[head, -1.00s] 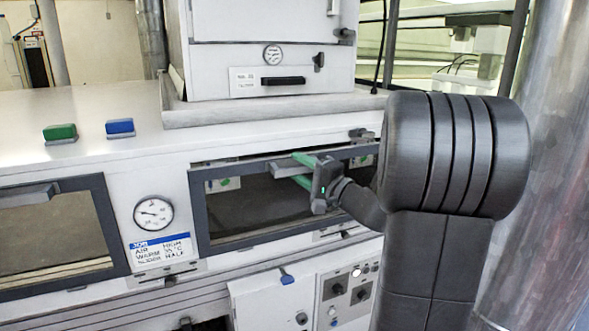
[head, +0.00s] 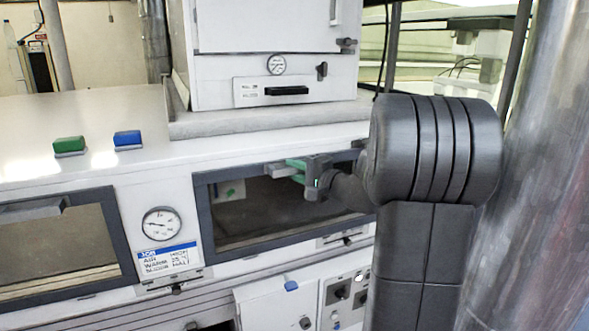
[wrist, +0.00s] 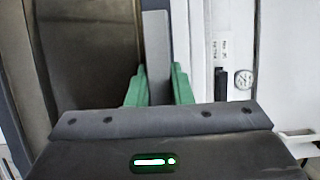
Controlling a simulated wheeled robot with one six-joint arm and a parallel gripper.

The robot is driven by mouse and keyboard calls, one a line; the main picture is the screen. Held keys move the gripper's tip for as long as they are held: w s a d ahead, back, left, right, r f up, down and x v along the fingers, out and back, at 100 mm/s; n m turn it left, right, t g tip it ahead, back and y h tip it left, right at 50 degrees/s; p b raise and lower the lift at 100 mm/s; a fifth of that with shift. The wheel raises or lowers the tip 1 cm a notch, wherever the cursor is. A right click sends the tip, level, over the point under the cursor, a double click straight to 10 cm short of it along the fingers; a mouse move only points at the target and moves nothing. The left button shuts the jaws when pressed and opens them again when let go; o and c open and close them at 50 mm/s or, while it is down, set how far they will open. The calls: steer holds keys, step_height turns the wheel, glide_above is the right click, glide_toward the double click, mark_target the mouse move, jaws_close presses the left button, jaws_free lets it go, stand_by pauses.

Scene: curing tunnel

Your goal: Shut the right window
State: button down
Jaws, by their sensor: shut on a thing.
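The right window (head: 240,238) is a dark glass pane in a dark grey frame in the front of the white cabinet. It looks flush with the cabinet front, with no clear gap along its top edge. My gripper (head: 297,167) is at its top edge, with green fingers shut on the window's grey handle bar (head: 281,169). In the wrist view the handle bar (wrist: 157,55) stands between the two green fingertips of my gripper (wrist: 158,88). My arm hides the right end of the window.
The left window (head: 60,245) has its own grey handle. A round gauge (head: 162,224) and a blue-and-white label (head: 168,258) sit between the windows. A green block (head: 69,145) and a blue block (head: 128,138) are on the cabinet top. A metal column (head: 545,170) stands close at right.

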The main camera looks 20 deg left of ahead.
steer(key=shift+r, duration=0.25)
steer(key=c, duration=1.3)
jaws_free()
steer(key=shift+w+a, duration=0.15)
steer(key=shift+s+a+f, duration=0.1)
steer(key=shift+s+a, duration=0.15)
steer(key=shift+s, duration=0.1)
steer(key=b+v, duration=0.3)
steer(key=v, duration=1)
steer(key=shift+d, duration=0.4)
